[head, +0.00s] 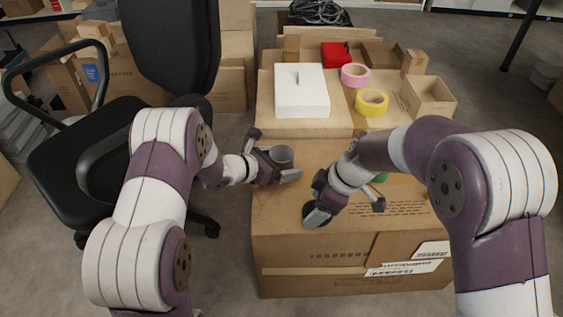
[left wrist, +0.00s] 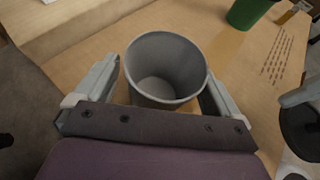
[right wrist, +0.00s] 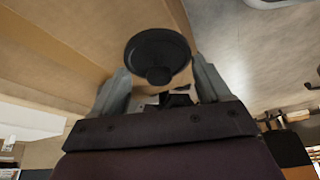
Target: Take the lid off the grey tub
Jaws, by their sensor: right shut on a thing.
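The grey tub (head: 281,154) stands upright on the big carton, its top uncovered. In the left wrist view the tub (left wrist: 165,62) shows its empty inside. My left gripper (head: 280,168) is open, with one finger on each side of the tub. My right gripper (head: 320,210) is shut on the dark round lid (right wrist: 158,45), near the carton's front. In the right wrist view the lid's knob points towards me, between the fingers. The lid is apart from the tub; its height above the carton is hard to tell.
A green cup (left wrist: 248,10) stands right of the tub, mostly hidden by my right arm in the head view. Behind are a white box (head: 301,95), yellow tape (head: 371,102), pink tape (head: 355,75) and a red box (head: 336,54). An office chair (head: 75,150) stands left.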

